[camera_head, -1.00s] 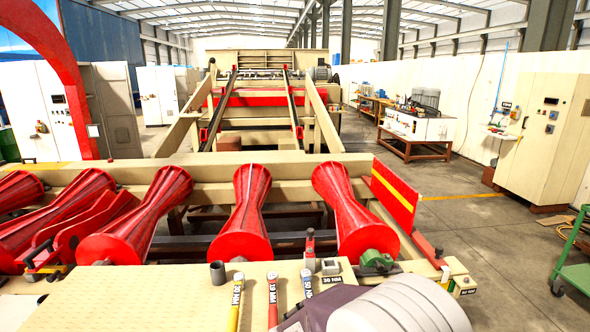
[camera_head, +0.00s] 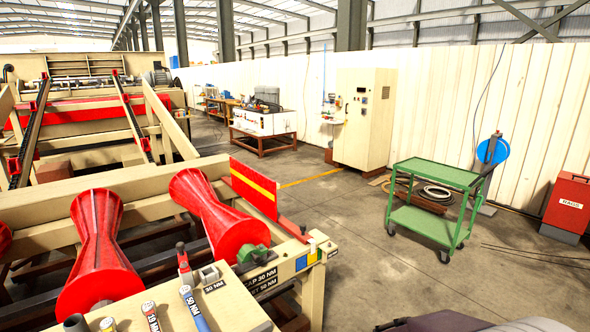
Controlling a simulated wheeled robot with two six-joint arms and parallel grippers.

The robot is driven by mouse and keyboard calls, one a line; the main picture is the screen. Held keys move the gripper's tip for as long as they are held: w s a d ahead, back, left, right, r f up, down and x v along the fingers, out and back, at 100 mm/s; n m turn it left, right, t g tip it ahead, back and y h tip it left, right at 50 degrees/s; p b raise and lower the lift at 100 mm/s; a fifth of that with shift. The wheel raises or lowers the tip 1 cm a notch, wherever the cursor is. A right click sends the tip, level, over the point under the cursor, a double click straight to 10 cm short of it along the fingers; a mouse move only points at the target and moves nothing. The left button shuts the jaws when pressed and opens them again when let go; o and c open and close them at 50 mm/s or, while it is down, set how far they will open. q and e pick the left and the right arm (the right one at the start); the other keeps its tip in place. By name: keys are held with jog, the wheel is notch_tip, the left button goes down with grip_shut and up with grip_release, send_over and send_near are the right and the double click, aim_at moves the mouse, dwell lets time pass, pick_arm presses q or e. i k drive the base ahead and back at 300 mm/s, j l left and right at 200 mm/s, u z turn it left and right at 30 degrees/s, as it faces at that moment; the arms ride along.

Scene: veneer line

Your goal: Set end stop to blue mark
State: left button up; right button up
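The end stop appears to be the red plate with a yellow stripe (camera_head: 254,188). It stands upright at the right end of the roller frame, beside the rightmost red roller. A red bar (camera_head: 294,229) runs from its foot toward the frame's near right corner. A green part (camera_head: 253,256) sits at the near end of that roller.
A beige bench top (camera_head: 228,310) at the front holds several torque wrenches, one with a blue handle (camera_head: 194,310), and a red-topped tool (camera_head: 184,262). A green cart (camera_head: 435,176) stands right. A red bin (camera_head: 567,205) is at far right. The floor between frame and cart is clear.

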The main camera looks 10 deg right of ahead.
aim_at(259, 190)
jog(key=i+l, duration=0.1)
jog(key=l, duration=0.3)
jog(key=l+u, duration=0.1)
jog(key=l, duration=0.3)
jog(key=i+l+u, duration=0.15)
jog(key=i+l, duration=1.15)
jog(key=i+l+u, duration=0.1)
jog(key=i, duration=0.6)
